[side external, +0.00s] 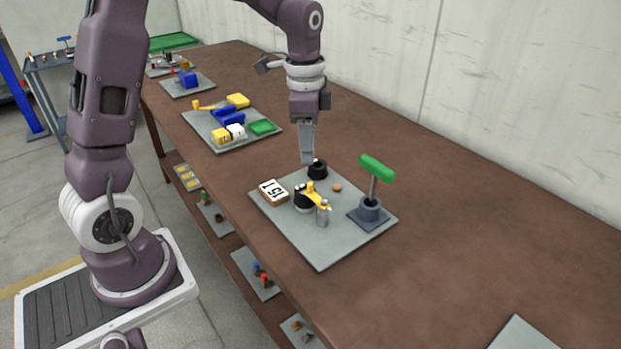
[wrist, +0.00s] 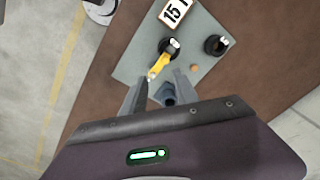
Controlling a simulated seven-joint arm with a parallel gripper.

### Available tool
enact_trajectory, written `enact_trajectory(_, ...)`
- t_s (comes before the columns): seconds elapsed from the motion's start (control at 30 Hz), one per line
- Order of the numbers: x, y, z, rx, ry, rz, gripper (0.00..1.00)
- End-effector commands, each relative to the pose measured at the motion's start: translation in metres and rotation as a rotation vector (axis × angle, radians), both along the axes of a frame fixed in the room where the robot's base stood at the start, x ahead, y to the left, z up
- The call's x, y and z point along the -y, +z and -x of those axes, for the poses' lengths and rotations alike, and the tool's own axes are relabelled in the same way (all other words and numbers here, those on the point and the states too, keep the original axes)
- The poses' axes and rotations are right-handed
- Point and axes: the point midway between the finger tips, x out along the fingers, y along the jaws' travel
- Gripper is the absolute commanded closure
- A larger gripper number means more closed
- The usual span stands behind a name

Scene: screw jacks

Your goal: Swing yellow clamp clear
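The yellow clamp (side external: 316,195) is an arm reaching from a black round pivot (side external: 302,200) across to a short grey cylinder (side external: 322,217) on a grey plate (side external: 318,252). In the wrist view the yellow clamp (wrist: 159,65) lies just ahead of my fingertips. My gripper (side external: 307,159) points down above the far side of the plate, near a black cup (side external: 317,172). Its two fingers (wrist: 160,88) are spread apart with nothing held, and one hides the other in the side view. I cannot tell its exact height over the clamp.
A jack with a green handle (side external: 377,167) stands upright in a blue-grey base (side external: 369,210), right of the clamp. A numbered block (side external: 274,191) and a small tan knob (side external: 337,187) share the plate. Another plate with coloured blocks (side external: 229,134) lies behind. The right tabletop is mostly clear.

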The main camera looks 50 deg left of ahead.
Motion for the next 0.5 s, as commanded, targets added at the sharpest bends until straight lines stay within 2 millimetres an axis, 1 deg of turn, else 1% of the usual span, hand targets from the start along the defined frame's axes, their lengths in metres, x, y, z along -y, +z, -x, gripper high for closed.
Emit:
enact_trajectory(0.03,-0.006,-0.014,-0.007,-0.025,-0.029,0.004,0.64)
enact_trajectory(0.13,-0.012,-0.029,-0.013,-0.045,-0.069,0.008,0.64)
enact_trajectory(0.27,-0.012,-0.050,-0.014,-0.050,-0.076,0.009,0.64)
enact_trajectory(0.4,-0.012,-0.077,-0.013,-0.049,-0.074,0.009,0.64)
enact_trajectory(0.5,-0.012,-0.091,-0.013,-0.048,-0.074,0.009,0.64)
